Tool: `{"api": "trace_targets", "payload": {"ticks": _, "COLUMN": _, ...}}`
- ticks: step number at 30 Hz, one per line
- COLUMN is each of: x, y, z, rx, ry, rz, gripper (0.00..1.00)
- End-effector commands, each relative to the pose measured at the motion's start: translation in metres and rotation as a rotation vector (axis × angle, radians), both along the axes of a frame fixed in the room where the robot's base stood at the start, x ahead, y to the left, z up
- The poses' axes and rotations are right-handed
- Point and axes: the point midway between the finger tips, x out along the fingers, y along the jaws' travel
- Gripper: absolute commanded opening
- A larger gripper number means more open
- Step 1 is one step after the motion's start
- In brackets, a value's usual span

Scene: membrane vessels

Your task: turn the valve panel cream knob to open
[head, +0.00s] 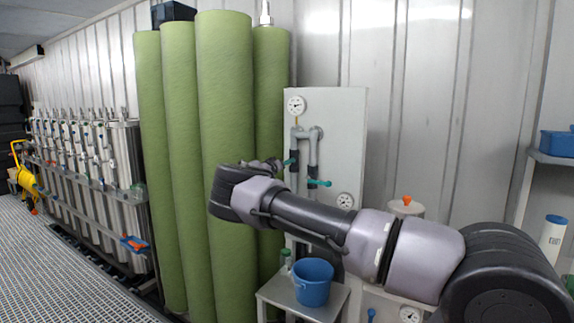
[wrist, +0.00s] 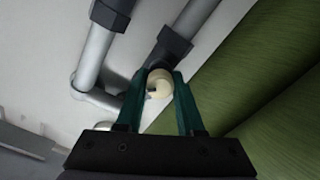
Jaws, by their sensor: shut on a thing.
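The cream knob (wrist: 159,82) shows in the wrist view between the fingertips of my gripper (wrist: 160,88). The two green fingers are closed around it, one on each side. The knob sits on a dark fitting of a grey pipe. The valve panel (head: 341,130) is the pale upright board in the head view, with gauges, grey pipes and teal handles. In the head view my arm reaches across the panel's front, and the cream knob and my fingertips are hidden there. The knob's turn angle is hard to tell.
Tall green cylinders (head: 224,150) stand close left of the panel, near my wrist. A blue bucket (head: 313,283) sits on a small stand (head: 330,307) below my arm. Steel vessels (head: 90,175) line the left wall. The grated floor (head: 60,260) at left is largely clear.

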Motion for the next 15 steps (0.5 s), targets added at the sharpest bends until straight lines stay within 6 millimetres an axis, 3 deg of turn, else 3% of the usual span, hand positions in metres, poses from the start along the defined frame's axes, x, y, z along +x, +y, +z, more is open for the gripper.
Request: {"api": "trace_targets", "payload": {"ticks": 15, "x": 0.0005, "y": 0.0008, "z": -0.0005, "rx": -0.396, "ry": 0.29, "rz": 0.001, "gripper": 0.0}}
